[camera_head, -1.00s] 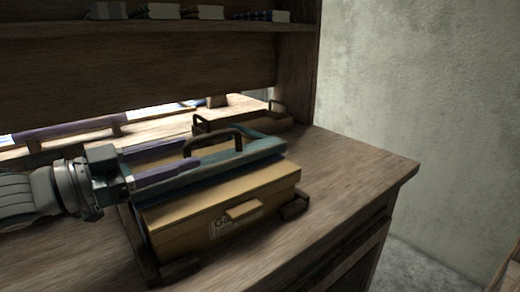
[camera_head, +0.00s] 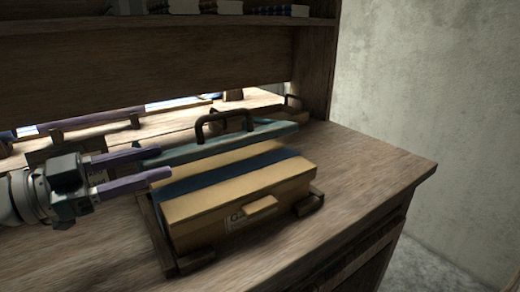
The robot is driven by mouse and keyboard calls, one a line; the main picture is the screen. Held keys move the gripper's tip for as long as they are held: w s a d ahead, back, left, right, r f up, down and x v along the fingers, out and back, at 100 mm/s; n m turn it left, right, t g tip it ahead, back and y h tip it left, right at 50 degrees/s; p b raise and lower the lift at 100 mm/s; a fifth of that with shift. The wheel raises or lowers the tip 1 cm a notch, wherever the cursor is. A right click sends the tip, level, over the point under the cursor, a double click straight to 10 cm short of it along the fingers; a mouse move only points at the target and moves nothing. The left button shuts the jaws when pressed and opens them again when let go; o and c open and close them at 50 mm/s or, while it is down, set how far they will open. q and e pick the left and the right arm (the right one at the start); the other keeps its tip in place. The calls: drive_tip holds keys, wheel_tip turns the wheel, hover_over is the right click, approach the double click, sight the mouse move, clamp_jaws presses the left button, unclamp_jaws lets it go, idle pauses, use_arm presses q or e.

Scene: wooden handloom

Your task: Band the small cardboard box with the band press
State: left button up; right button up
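The small cardboard box (camera_head: 238,207) sits in the wooden frame of the band press (camera_head: 161,240) on the bench, with a label and a small tab on its front. A dark blue band (camera_head: 240,174) runs lengthwise along its top. The press's teal bar (camera_head: 215,143), with a dark arched handle (camera_head: 224,119), is behind the box's top, apart from the band. My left gripper (camera_head: 165,163) has its two purple fingers spread, with nothing visible between them. Its tips are at the left end of the bar and box; whether they touch is unclear. My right gripper is out of view.
The wooden bench (camera_head: 370,185) is clear to the right of the box and ends at a right edge. A shelf (camera_head: 215,20) with books and a wooden panel rises behind. A plain wall (camera_head: 430,110) stands at the right.

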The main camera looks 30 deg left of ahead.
use_arm(q)
drive_tip(key=shift+p+v, duration=0.65)
drive_tip(key=shift+v, duration=4.5)
drive_tip(key=shift+p, duration=0.45)
